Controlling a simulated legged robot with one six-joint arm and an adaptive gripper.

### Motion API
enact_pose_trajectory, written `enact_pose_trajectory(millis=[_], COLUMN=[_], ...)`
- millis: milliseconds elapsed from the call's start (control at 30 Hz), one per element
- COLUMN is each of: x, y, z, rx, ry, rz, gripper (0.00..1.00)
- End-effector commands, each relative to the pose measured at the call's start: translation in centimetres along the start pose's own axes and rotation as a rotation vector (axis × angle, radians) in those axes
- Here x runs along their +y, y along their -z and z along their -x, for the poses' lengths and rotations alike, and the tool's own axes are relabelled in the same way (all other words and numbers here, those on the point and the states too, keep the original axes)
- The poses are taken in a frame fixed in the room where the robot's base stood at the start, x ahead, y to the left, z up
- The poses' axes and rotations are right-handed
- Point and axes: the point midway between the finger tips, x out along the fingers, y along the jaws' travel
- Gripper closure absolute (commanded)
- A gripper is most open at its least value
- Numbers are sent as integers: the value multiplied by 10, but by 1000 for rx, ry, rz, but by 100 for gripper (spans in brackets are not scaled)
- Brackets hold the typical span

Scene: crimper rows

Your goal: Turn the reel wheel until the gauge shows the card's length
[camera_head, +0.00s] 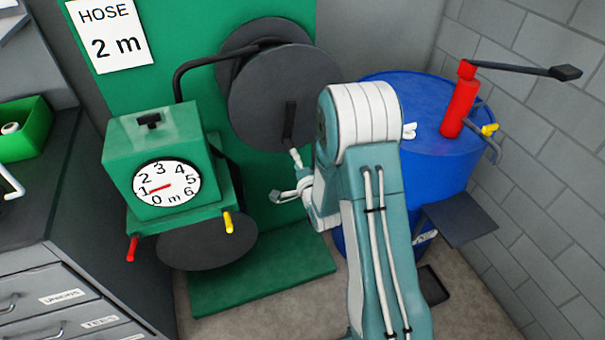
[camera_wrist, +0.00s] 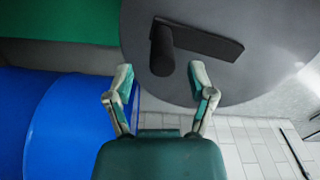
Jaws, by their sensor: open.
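The card (camera_head: 110,35) on the green panel reads "HOSE 2 m". The round white gauge (camera_head: 167,184) on the green box has its red needle pointing close to 1. The dark grey reel wheel (camera_head: 265,100) stands upright right of the box. Its crank bar (camera_head: 289,120) hangs near the lower middle of the wheel. In the wrist view a dark round handle (camera_wrist: 162,52) sticks out from the bar (camera_wrist: 205,42) on the wheel (camera_wrist: 270,60). My gripper (camera_head: 286,175) is open below the wheel. In the wrist view its fingertips (camera_wrist: 160,78) lie either side of the handle's near end, apparently without touching.
A blue drum (camera_head: 430,180) with a red pump (camera_head: 460,100) stands right of my arm. A black hose pipe (camera_head: 190,65) arches from the box to the reel. Red (camera_head: 132,248) and yellow (camera_head: 228,222) levers stick out below the gauge. Drawers stand at left.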

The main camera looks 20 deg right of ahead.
Motion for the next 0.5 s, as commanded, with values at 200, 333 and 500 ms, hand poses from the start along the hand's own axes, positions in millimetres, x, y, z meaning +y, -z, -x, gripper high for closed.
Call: enact_pose_trajectory(millis=[200, 333, 500], x=[1, 2, 1], y=[-1, -1, -2], z=[45, 62, 70], rx=[-2, -2, -2], ry=[-4, -3, -2], rz=[1, 1, 1], gripper=[30, 30, 30])
